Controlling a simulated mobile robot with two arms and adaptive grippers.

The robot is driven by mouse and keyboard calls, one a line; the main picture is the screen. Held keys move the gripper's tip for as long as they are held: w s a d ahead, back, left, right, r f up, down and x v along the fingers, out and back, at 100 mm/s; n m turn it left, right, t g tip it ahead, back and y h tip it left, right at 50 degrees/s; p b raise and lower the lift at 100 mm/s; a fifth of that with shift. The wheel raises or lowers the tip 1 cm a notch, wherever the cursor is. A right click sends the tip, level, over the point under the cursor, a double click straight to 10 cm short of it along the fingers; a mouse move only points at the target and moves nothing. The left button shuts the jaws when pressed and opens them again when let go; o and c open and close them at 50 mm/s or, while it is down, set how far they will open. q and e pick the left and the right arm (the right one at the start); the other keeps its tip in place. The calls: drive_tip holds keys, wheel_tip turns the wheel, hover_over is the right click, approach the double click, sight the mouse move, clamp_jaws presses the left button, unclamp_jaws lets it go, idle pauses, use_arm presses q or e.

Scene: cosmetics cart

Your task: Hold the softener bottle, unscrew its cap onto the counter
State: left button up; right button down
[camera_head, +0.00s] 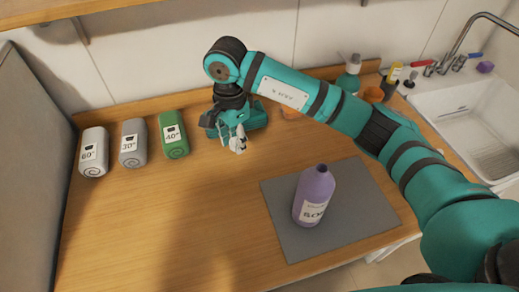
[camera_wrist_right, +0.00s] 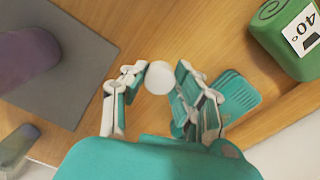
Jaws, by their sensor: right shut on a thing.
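The purple softener bottle (camera_head: 314,197) stands upright on a grey mat (camera_head: 352,205), its neck open with no cap on it. Its purple side also shows at the left of the right wrist view (camera_wrist_right: 22,45). My right gripper (camera_head: 238,143) is over the back middle of the counter (camera_head: 165,215), well left of and behind the bottle. In the right wrist view its fingers are shut on a round white cap (camera_wrist_right: 159,77). I cannot tell whether the cap touches the counter. My left gripper is not in view, and nothing visible holds the bottle.
A teal ridged dish (camera_head: 256,116) lies right beside my right gripper. Rolled towels, light (camera_head: 94,152), grey (camera_head: 133,143) and green (camera_head: 173,134), lie to the left. A pump bottle (camera_head: 349,75) and sink (camera_head: 470,120) are at the right. The front-left counter is clear.

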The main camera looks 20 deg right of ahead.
sight(239, 172)
wheel_tip(239, 172, down, 3)
drive_tip(key=shift+s+r+p, duration=0.1)
drive_tip(key=shift+s+p, duration=0.05)
drive_tip(key=shift+p, duration=0.4)
drive_tip(key=f, duration=0.2)
drive_tip(key=f+p, duration=0.1)
drive_tip(key=shift+s+f, duration=0.3)
wheel_tip(239, 172, down, 3)
drive_tip(key=shift+w+r+p, duration=0.1)
drive_tip(key=shift+p, duration=0.3)
drive_tip(key=shift+f+b, duration=0.3)
drive_tip(key=shift+b, duration=0.05)
drive_tip(key=shift+s+f+b, duration=0.3)
drive_tip(key=shift+f+b, duration=0.2)
drive_tip(key=shift+b, duration=0.05)
drive_tip(key=c, duration=1.2)
unclamp_jaws()
drive_tip(key=shift+d, duration=0.1)
drive_tip(key=shift+o, duration=0.9)
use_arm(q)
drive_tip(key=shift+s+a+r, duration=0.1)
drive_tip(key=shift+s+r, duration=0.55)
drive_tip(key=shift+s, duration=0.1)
use_arm(e)
drive_tip(key=shift+w+f, duration=0.15)
